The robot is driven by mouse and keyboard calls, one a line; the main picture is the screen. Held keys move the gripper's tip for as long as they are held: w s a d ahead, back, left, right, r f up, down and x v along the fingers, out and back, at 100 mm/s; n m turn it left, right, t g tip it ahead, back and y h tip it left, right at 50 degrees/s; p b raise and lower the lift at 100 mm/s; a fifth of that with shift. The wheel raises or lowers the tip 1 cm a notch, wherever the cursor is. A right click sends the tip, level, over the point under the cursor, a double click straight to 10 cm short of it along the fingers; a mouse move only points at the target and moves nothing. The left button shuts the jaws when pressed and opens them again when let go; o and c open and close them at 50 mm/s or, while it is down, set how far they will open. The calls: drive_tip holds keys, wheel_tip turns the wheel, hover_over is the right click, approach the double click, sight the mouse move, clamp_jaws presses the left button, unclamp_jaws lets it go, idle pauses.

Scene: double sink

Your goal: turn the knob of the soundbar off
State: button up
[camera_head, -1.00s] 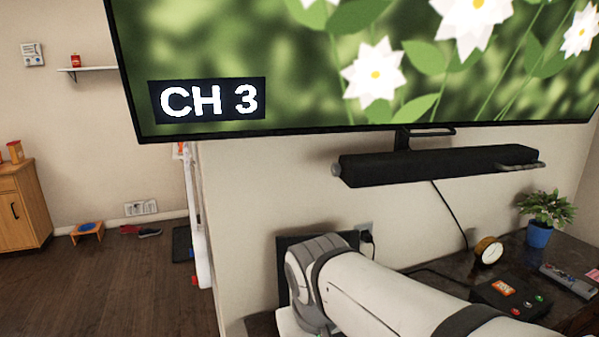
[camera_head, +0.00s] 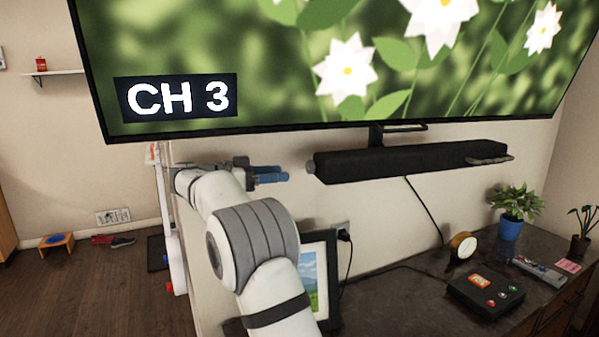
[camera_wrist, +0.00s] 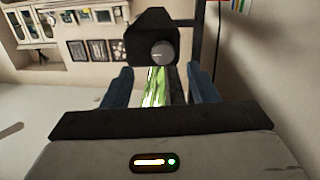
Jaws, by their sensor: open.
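The black soundbar (camera_head: 400,163) hangs on the wall below the TV. Its round grey knob (camera_head: 311,167) is on the left end. In the wrist view the knob (camera_wrist: 162,53) faces me on the dark end of the soundbar (camera_wrist: 150,25), beyond my fingers and a little above their middle. My gripper (camera_head: 287,174) is open and empty, just left of the knob, at about its height, with a small gap between. In the wrist view its blue fingers (camera_wrist: 162,88) stand apart on both sides below the knob.
The TV (camera_head: 350,60) showing "CH 3" hangs close above. Below, a framed picture (camera_head: 320,275), a black box with buttons (camera_head: 486,292), a clock (camera_head: 463,247) and a plant in a blue pot (camera_head: 510,228) stand on the dark counter (camera_head: 400,310).

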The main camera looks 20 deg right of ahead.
sight(308, 168)
drive_tip(key=shift+m+h, duration=0.3)
drive_tip(key=shift+m, duration=0.2)
drive_tip(key=d, duration=0.2)
drive_tip(key=d+p, duration=0.1)
drive_tip(key=d, duration=0.1)
drive_tip(key=d+p, duration=0.1)
drive_tip(key=d, duration=0.1)
drive_tip(key=shift+d+r, duration=0.15)
drive_tip(key=shift+r, duration=0.1)
drive_tip(key=shift+d+f, duration=0.1)
drive_tip(key=shift+d, duration=0.45)
drive_tip(key=c, duration=1)
drive_tip(key=shift+o, duration=0.2)
